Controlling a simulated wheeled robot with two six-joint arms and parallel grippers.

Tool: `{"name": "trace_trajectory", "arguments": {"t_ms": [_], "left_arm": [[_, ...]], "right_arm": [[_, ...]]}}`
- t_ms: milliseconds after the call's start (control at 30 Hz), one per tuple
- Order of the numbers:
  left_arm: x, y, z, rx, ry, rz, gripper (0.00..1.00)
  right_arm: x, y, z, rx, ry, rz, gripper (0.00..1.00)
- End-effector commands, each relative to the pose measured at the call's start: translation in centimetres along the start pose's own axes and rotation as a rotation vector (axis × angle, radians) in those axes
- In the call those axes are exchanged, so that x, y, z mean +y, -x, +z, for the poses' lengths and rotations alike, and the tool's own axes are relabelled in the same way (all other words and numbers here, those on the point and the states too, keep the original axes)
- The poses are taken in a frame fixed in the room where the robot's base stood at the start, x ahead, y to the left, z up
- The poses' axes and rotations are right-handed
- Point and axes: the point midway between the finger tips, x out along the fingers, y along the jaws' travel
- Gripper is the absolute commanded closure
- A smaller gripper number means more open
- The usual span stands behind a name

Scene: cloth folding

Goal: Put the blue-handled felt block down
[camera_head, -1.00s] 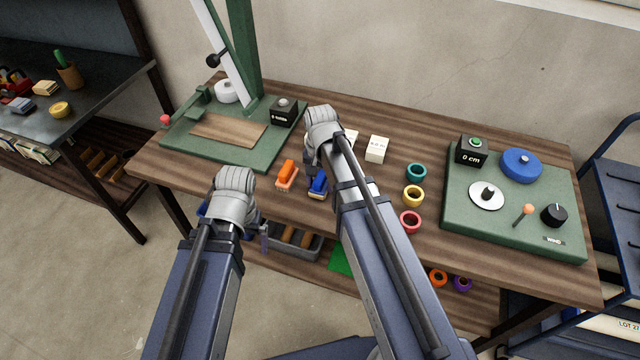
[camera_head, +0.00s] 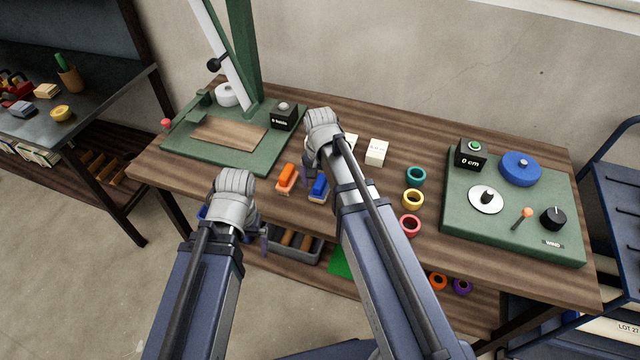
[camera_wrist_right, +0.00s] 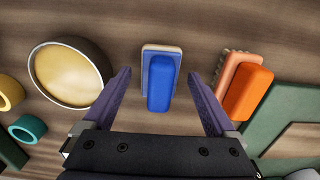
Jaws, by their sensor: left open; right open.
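The blue-handled felt block (camera_head: 318,188) rests on the wooden table, next to an orange-handled block (camera_head: 287,178). In the right wrist view, the blue-handled block (camera_wrist_right: 160,78) lies flat with its pale base under the blue handle, between and just beyond the spread fingertips of my right gripper (camera_wrist_right: 160,92). The jaws are open, with a gap on each side of the block. My left gripper (camera_head: 258,240) is open and empty by the table's front edge, mostly hidden behind its own wrist.
Teal, yellow and red rings (camera_head: 413,199) lie right of my right arm. A green board with a dial (camera_head: 485,200) fills the table's right end. A green press base (camera_head: 180,137) is at the left. A round cream-topped container (camera_wrist_right: 72,74) lies near the right gripper.

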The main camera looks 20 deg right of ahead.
Motion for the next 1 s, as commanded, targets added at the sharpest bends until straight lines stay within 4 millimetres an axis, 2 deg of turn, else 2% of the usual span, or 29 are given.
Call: {"name": "trace_trajectory", "arguments": {"t_ms": [33,700,833,1000], "left_arm": [[-0.1,0.9,0.1,0.0,0.0,0.0,0.0],[-1.0,10.4,0.6,0.0,0.0,0.0,0.0],[-1.1,11.3,0.7,0.0,0.0,0.0,0.0],[-1.1,11.5,0.7,0.0,0.0,0.0,0.0]], "right_arm": [[0.0,0.9,0.0,0.0,0.0,0.0,0.09],[0.0,10.4,0.0,0.0,0.0,0.0,0.09],[0.0,11.4,0.0,0.0,0.0,0.0,0.09],[0.0,11.5,0.0,0.0,0.0,0.0,0.09]]}}
